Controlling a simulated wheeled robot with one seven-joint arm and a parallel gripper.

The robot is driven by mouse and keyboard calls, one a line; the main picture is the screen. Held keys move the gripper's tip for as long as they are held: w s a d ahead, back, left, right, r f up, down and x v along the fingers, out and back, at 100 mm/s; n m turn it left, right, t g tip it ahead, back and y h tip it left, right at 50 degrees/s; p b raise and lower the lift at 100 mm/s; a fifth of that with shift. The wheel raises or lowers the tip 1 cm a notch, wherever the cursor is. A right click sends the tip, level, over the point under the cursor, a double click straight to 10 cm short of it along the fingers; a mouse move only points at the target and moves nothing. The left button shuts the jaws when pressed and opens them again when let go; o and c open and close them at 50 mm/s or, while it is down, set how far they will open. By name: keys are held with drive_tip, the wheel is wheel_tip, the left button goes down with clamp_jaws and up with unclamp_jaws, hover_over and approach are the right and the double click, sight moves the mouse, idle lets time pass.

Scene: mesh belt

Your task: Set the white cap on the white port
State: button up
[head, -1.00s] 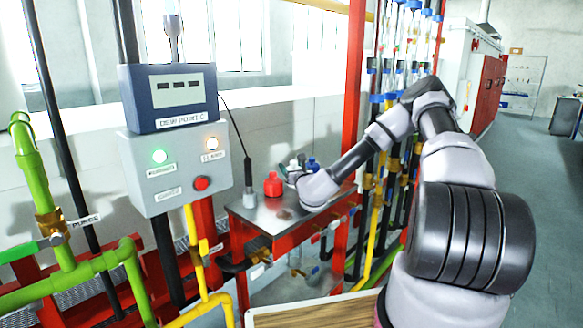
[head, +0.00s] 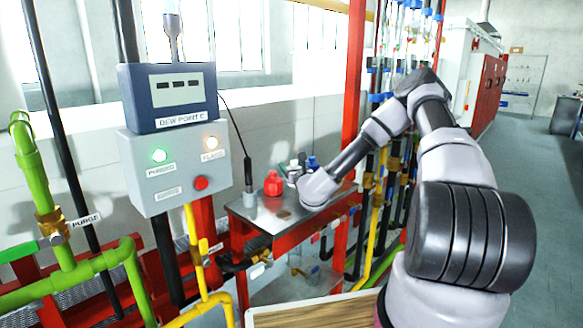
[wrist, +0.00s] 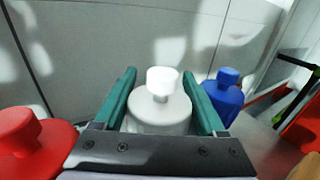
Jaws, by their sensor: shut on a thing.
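The white cap (wrist: 160,112), a wide round body with a narrower knob on top, stands between the green fingers of my gripper (wrist: 161,103) in the wrist view. The fingers are shut on its sides. It looks roughly upright. In the head view the white cap (head: 293,167) is a small pale shape at the back of the metal table, partly behind my wrist. The white port is not visible beneath it, and I cannot tell whether the cap touches anything below.
A red knobbed piece (wrist: 28,142) stands left of my gripper and a blue one (wrist: 224,95) stands close on its right.

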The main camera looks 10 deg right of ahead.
drive_tip(key=shift+r, duration=0.2)
drive_tip(key=shift+r, duration=0.6)
drive_tip(key=shift+r, duration=0.1)
idle(1.0)
drive_tip(key=shift+r, duration=0.7)
drive_tip(key=shift+a, duration=0.1)
idle(0.3)
drive_tip(key=o, duration=1.1)
